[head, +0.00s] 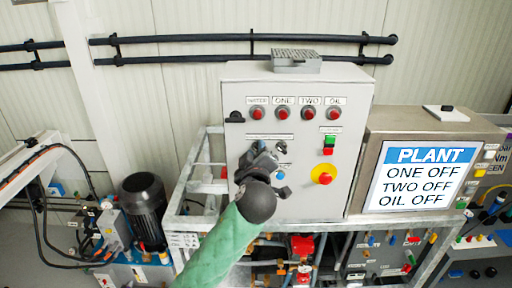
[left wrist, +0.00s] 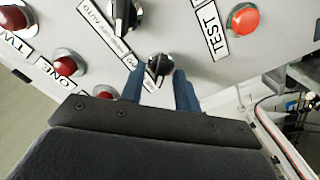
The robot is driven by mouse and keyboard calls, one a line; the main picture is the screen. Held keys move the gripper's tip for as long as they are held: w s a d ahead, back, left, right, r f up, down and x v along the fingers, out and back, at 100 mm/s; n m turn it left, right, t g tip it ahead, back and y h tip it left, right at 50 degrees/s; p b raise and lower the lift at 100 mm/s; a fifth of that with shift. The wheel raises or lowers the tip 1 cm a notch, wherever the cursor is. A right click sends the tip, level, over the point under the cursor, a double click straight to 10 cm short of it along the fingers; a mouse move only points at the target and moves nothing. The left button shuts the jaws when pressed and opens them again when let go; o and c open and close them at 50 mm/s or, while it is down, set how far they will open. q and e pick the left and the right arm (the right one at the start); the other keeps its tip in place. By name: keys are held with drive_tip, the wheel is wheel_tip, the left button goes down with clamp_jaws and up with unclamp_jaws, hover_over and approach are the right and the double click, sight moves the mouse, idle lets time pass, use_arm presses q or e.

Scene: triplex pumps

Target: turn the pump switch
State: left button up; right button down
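A light grey control panel (head: 345,110) stands in the middle of the head view. My left gripper (head: 260,158) is in front of its middle and hides part of its face. In the left wrist view a small black rotary switch (left wrist: 159,66) sits between the two blue fingertips of my left gripper (left wrist: 159,86). The fingers are apart, one on each side of the switch, with a narrow gap seen beside it. Its label is partly hidden. A larger black rotary switch (left wrist: 124,14) with an AUTO label is above it. My right gripper is not in view.
A row of red lamps (head: 283,113) runs across the panel top. A red-and-yellow emergency stop (head: 325,174) and a green-and-red button pair (head: 329,145) are to the gripper's right. A PLANT display (head: 420,178) stands at right, a black motor (head: 145,205) at left.

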use_arm(q)
drive_tip(key=shift+w, duration=0.1)
clamp_jaws()
